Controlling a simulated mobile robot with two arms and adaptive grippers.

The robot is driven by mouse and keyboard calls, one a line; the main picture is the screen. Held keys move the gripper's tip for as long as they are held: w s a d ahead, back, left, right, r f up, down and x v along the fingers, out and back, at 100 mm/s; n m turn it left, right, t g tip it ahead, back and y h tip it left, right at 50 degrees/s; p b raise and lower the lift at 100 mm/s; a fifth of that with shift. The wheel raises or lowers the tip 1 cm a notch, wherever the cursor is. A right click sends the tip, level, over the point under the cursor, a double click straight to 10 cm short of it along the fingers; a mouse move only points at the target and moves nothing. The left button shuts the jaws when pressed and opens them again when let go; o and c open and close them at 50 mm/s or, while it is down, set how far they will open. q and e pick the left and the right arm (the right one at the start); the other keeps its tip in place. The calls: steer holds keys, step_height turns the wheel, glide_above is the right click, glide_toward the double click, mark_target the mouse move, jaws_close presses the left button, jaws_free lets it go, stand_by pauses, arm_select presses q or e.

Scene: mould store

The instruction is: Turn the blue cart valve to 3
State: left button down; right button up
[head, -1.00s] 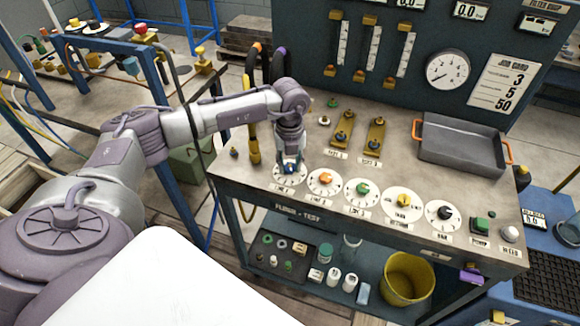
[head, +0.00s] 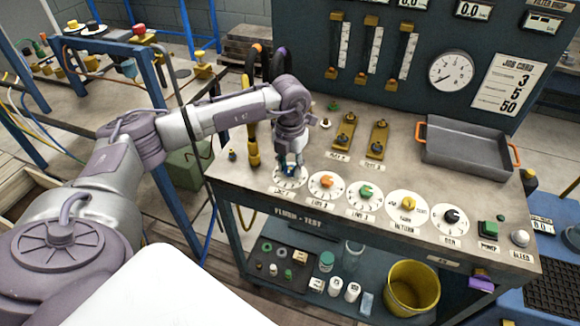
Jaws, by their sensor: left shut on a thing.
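My left gripper (head: 291,170) points down at the leftmost dial on the cart's front top edge and is shut on the blue valve knob there. The gripper hides most of the knob. The white dial plate (head: 287,183) under it shows only in part, and its numbers and the knob's pointer cannot be read. The cart (head: 228,178) carries a row of more dials to the right: an orange knob (head: 327,181), a green knob (head: 366,191), a yellow knob (head: 409,203) and a black knob (head: 452,215). My right gripper is not in view.
A grey tray (head: 466,150) with orange handles stands on the cart's right. A job card (head: 507,82) reads 3, 5, 50 beside a round gauge (head: 452,74). Brass fittings (head: 345,132) stand behind the dials. A yellow bucket (head: 411,288) is on the lower shelf.

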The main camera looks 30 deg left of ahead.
mark_target(290, 169)
arm_select(q)
steer(key=shift+r, duration=0.1)
stand_by(0.3)
steer(key=c, duration=0.8)
jaws_free()
step_height(290, 169, up, 12)
steer(key=shift+f, duration=0.1)
